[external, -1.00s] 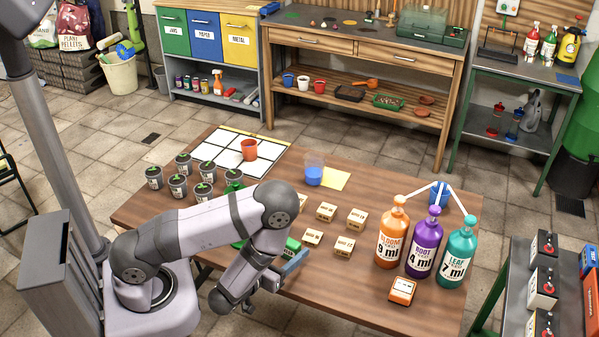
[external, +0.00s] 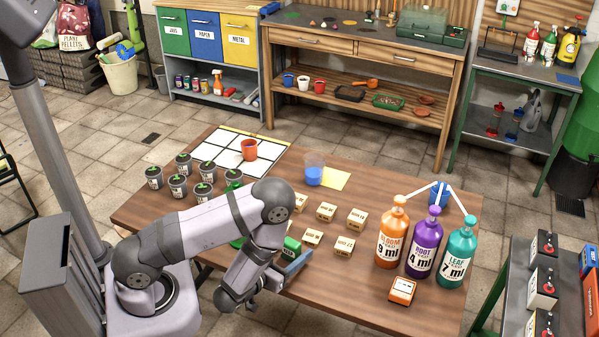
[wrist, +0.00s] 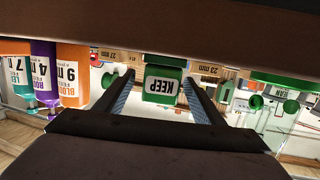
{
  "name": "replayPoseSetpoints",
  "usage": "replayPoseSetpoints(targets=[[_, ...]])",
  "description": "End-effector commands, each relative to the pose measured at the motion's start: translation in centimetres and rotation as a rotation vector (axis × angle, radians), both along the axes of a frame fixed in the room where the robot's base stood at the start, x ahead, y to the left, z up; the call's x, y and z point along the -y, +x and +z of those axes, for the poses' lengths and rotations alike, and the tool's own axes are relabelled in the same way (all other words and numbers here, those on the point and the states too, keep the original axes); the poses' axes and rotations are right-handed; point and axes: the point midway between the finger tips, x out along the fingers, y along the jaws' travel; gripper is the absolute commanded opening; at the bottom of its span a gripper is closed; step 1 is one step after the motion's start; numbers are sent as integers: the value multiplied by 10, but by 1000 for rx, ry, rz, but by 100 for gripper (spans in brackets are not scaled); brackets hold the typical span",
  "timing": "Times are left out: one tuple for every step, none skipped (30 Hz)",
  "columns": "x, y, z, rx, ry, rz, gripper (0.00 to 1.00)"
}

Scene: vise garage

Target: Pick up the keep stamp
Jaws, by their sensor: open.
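The keep stamp (wrist: 163,84) is a green block with a white label reading KEEP, upside down in the wrist view. It sits between the two fingers of my gripper (wrist: 160,76), with a gap on each side. My gripper is open. In the external view my gripper (external: 293,268) is low at the table's near edge, and a green block (external: 291,246), which looks like the stamp, shows partly behind it. My arm hides part of this area.
Several small labelled wooden blocks (external: 313,237) stand just beyond. Orange (external: 391,240), purple (external: 424,250) and teal (external: 457,256) bottles stand to the right. Potted seedlings (external: 178,187) and a blue-filled cup (external: 313,174) are farther back on the table (external: 350,290).

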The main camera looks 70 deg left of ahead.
Motion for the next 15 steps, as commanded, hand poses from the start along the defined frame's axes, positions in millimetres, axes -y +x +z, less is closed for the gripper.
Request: replayPoseSetpoints(targets=[[-5,3,1,1,-1,5,63],[-7,6,1,1,0,5,63],[-10,10,0,1,0,5,63],[-12,13,-1,2,-1,5,63],[-14,15,-2,1,-1,5,63],[-17,19,-3,1,-1,4,63],[-18,22,-5,1,0,4,63],[-20,25,-5,2,-1,5,63],[-22,28,-6,1,-1,3,63],[-23,30,-7,0,0,3,63],[-24,31,-8,0,0,3,63],[-24,33,-8,0,0,2,63],[-25,34,-9,0,-1,1,63],[-25,34,-9,0,-1,1,63],[-25,35,-9,0,0,0,63]])
